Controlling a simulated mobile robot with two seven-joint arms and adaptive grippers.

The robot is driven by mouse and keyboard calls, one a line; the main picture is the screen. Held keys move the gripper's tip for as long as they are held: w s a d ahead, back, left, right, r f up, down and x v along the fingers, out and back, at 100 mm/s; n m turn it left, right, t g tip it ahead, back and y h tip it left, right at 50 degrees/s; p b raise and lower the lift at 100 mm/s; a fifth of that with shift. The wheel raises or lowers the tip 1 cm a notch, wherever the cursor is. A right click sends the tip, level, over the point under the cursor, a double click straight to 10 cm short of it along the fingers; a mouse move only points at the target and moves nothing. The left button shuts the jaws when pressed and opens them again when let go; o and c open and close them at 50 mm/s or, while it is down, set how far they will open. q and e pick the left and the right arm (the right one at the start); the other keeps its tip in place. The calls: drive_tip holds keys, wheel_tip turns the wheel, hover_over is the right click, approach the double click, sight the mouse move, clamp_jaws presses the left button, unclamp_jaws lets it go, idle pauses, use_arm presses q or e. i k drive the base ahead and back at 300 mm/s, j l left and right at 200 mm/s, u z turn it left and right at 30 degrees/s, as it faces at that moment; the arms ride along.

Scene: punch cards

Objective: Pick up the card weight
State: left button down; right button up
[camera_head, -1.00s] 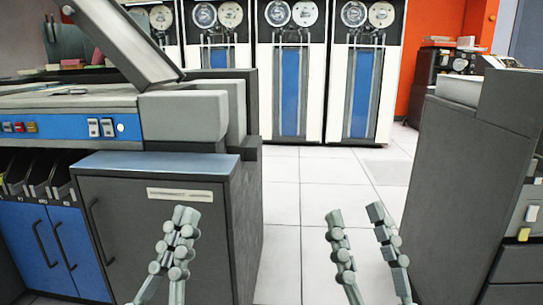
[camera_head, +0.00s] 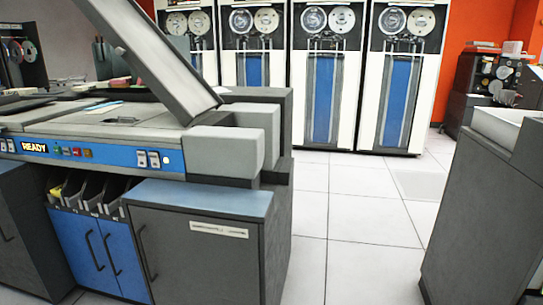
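A small dark item (camera_head: 122,119) lies on the flat top of the card machine (camera_head: 60,118) at the left. It is too small to tell whether it is the card weight. A pale blue flat piece (camera_head: 103,104) lies just behind it. No other thing that could be the card weight can be made out. Neither of my grippers is in view.
The machine's grey lid (camera_head: 150,50) stands raised and tilted over its top. A lit READY panel (camera_head: 34,147) is on its front. A grey cabinet (camera_head: 490,210) stands at the right. White floor (camera_head: 365,230) lies clear between them. Tape drives (camera_head: 325,90) line the back.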

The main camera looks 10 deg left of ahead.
sight(49, 93)
drive_tip(key=i+j+u, duration=0.1)
drive_tip(key=j, duration=0.45)
drive_tip(key=i+j+u, duration=0.1)
drive_tip(key=j, duration=0.45)
drive_tip(key=i+j+u, duration=0.15)
drive_tip(key=j, duration=0.4)
drive_tip(key=i+j+u, duration=0.1)
drive_tip(key=i+j, duration=0.2)
drive_tip(key=j, duration=0.2)
drive_tip(key=i+j+u, duration=0.1)
drive_tip(key=j, duration=0.4)
drive_tip(key=i+j+u, duration=0.1)
drive_tip(key=i+j, duration=0.25)
drive_tip(key=j, duration=0.15)
drive_tip(key=i+j+u, duration=0.15)
drive_tip(key=j, duration=0.3)
drive_tip(key=i+j+u, duration=0.1)
drive_tip(key=i+j, duration=0.25)
drive_tip(key=j+u, duration=0.1)
drive_tip(key=u, duration=1.4)
drive_tip(key=i+j+u, duration=0.3)
drive_tip(key=i, duration=0.2)
drive_tip(key=i+u, duration=0.3)
drive_tip(key=i, duration=0.2)
drive_tip(key=i+z, duration=0.15)
drive_tip(key=i, duration=1.55)
